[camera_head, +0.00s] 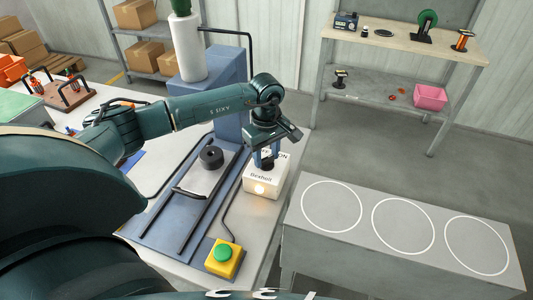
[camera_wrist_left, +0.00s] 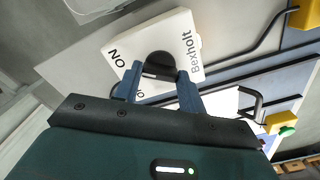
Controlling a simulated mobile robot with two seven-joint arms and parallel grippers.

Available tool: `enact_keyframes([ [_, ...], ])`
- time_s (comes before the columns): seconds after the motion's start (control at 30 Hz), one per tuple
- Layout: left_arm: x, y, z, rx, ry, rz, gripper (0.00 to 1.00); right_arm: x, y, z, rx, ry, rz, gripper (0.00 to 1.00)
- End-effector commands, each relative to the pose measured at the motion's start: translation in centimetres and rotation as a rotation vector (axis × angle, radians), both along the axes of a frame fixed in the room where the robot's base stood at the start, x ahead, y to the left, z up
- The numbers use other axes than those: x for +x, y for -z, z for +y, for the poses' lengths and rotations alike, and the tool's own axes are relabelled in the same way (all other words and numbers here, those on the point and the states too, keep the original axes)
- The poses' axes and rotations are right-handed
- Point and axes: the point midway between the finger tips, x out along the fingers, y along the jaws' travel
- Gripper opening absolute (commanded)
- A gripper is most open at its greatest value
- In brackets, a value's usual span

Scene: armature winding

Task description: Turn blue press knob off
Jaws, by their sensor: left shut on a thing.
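The blue press (camera_head: 227,108) stands at the far end of the left table, with its long blue bed running toward me. A white control box (camera_head: 261,181) marked "Bexholt" sits to the right of the bed, with a glowing lamp (camera_head: 259,189) on its front. A black knob (camera_wrist_left: 158,66) is on the box; in the head view (camera_head: 267,164) it is partly hidden by my gripper. My left gripper (camera_head: 265,157) is above the box, shut on the knob, one blue finger on each side in the wrist view (camera_wrist_left: 158,85). My right gripper is out of view.
A yellow box with a green button (camera_head: 222,254) stands at the near end of the bed. A black round part (camera_head: 211,156) sits on the bed. A grey bench (camera_head: 400,262) with white circles is at right. A shelf table (camera_head: 400,40) stands behind.

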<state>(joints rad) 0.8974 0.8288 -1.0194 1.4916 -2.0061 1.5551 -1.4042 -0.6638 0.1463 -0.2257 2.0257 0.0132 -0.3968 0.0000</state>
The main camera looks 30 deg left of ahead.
Motion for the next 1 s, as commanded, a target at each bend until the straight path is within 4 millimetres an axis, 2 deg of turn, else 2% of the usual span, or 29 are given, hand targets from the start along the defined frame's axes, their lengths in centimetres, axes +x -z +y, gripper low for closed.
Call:
enact_keyframes([
  [0.27, -0.01, 0.0, 0.03, 0.0, -0.014, 0.001, 0.17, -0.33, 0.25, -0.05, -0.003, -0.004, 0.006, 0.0],
  [0.47, 0.0, 0.07, 0.02, 0.0, -0.088, 0.0, 0.17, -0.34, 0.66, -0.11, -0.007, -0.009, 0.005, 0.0],
  [1.0, -0.03, 0.07, 0.1, 0.001, -0.556, 0.0, 0.17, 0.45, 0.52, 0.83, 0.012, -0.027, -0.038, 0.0],
])
